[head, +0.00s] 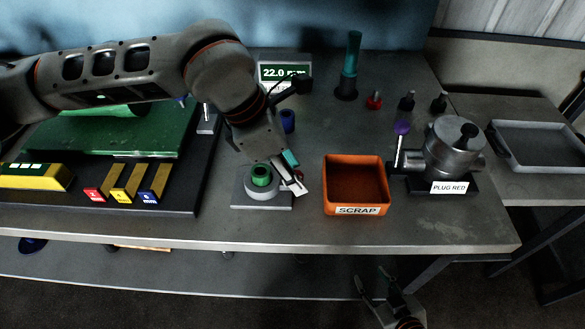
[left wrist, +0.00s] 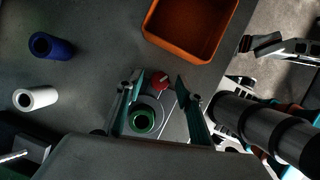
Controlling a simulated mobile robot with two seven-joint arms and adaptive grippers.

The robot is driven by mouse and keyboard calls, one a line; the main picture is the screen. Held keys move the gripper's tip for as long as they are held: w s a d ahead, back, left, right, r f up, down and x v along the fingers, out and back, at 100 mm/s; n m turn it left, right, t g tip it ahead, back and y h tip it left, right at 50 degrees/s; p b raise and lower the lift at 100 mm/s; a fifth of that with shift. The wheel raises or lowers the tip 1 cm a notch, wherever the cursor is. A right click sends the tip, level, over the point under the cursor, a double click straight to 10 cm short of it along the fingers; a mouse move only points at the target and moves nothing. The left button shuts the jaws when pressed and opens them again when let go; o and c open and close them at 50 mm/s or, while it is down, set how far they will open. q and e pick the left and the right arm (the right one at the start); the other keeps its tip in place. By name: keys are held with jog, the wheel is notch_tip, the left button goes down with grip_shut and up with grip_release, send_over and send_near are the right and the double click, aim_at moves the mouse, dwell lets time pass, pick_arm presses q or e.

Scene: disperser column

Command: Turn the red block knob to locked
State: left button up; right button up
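A small red knob (left wrist: 160,83) with a white label beside it is on a light grey block (head: 245,203) that carries a ring with a green tube (head: 261,176). The green tube also shows in the left wrist view (left wrist: 141,121). My left gripper (left wrist: 161,81) is open, one teal-tipped finger on each side of the red knob; whether either touches it cannot be told. In the head view my left gripper (head: 291,166) hides most of the knob. My right gripper (head: 376,278) is low in front of the table, open and empty.
An orange scrap bin (head: 355,209) stands just right of the block. A blue tube (head: 288,121) stands behind, and a white tube (left wrist: 36,98) shows in the left wrist view. A metal cylinder (head: 453,150) labelled "PLUG RED" is further right. Coloured blocks (head: 122,181) are at left.

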pick_arm(q)
jog(key=v, duration=1.2)
jog(key=shift+s+a, duration=0.1)
